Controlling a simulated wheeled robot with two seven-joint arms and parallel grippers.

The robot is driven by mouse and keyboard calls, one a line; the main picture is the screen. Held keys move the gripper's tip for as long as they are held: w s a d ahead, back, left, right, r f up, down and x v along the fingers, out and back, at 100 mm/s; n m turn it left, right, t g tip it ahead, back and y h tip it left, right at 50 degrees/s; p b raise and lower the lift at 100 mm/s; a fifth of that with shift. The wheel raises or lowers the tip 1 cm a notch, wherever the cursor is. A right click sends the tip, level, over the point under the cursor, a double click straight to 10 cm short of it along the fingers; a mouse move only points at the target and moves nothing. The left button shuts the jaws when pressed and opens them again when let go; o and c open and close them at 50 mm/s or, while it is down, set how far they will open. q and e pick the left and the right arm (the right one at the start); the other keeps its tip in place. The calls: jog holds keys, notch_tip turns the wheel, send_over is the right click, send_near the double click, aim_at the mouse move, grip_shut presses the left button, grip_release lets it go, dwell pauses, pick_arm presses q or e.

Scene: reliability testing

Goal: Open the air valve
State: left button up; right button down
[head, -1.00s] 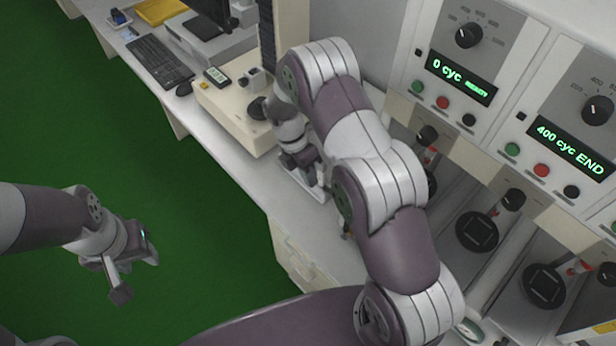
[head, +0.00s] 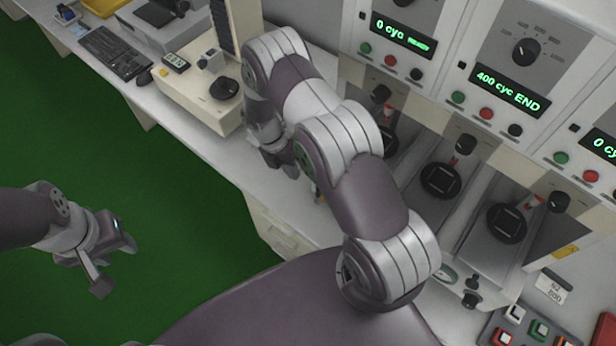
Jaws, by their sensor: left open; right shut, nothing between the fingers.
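No part is plainly labelled as the air valve. A small dark knob fitting (head: 471,291) stands on the bench at the lower right, beside a round gauge-like part (head: 444,273) partly hidden by my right arm; I cannot tell whether this is the valve. My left gripper (head: 115,266) is open and empty over the green floor at the left. My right arm arches over the bench, and my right gripper (head: 287,168) points down near the bench's front edge. It is shut and empty, with its fingertips mostly hidden by my arm.
Test stations with black round pads (head: 441,181) and red-marked parts line the right side under display panels (head: 507,90). A button box (head: 530,330) and a tag (head: 553,287) lie at the lower right. A cream instrument (head: 190,95) and keyboard (head: 115,54) stand at upper left.

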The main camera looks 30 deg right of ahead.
jog(key=s+d+p, duration=0.1)
jog(key=s+f+p, duration=0.1)
jog(key=s+d+f+p, duration=0.1)
jog(key=s, duration=0.1)
jog(key=shift+d+f, duration=0.2)
jog(key=shift+d, duration=0.15)
jog(key=shift+s+d+r, duration=0.25)
jog(key=shift+s, duration=0.4)
